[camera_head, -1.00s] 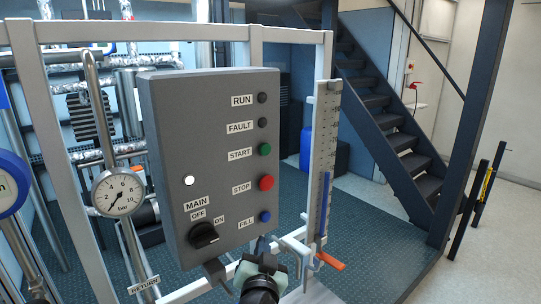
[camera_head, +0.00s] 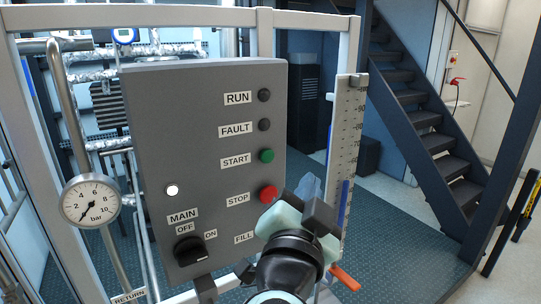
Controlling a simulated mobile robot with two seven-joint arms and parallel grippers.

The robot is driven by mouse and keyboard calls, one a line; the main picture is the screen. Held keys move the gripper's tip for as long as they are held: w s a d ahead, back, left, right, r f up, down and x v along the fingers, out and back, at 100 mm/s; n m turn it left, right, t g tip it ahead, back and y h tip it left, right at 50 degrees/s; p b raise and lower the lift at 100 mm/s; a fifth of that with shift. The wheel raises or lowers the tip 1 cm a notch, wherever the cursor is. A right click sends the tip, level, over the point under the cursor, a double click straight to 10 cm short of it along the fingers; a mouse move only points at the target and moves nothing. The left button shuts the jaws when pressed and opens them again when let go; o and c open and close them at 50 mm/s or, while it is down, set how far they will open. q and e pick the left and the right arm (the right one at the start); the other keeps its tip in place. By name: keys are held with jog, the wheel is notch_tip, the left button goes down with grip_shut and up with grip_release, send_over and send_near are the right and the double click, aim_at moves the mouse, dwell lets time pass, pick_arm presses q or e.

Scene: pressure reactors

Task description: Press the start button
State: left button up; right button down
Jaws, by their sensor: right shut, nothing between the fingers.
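The grey control box (camera_head: 150,120) faces me. Its green START button (camera_head: 266,156) is in plain view below the dark FAULT lamp (camera_head: 264,125). The red STOP button (camera_head: 268,193) sits below START, with its lower right edge close to my right gripper in the picture. My right gripper (camera_head: 309,188) is shut and empty, in front of the box's lower right edge, lower than START and to its right. It appears apart from START. The FILL label (camera_head: 243,238) shows, but the blue FILL button is hidden behind my right gripper. My left gripper is not in view.
A black MAIN switch (camera_head: 190,250) and a lit white lamp (camera_head: 172,190) are on the box. A pressure gauge (camera_head: 90,202) is at the left. A level scale (camera_head: 350,125) and an orange-red lever (camera_head: 345,278) are close to my right gripper. Stairs (camera_head: 425,145) stand behind.

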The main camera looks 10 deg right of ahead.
aim_at(267, 156)
jog(key=shift+a, duration=0.1)
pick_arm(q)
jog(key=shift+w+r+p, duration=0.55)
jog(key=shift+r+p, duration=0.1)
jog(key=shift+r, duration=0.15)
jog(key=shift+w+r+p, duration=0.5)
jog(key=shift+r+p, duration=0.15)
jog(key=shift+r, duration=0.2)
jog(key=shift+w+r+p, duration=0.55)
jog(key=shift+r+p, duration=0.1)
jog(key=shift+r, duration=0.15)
pick_arm(e)
jog(key=shift+w+a, duration=0.5)
jog(key=shift+w, duration=0.9)
jog(key=shift+w+a, duration=0.45)
jog(key=shift+w, duration=1)
jog(key=shift+w+a, duration=0.5)
jog(key=shift+w, duration=0.9)
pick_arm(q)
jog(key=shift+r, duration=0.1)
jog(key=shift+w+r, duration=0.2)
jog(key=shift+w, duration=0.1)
pick_arm(e)
jog(key=shift+w+a, duration=0.1)
jog(key=shift+w, duration=0.35)
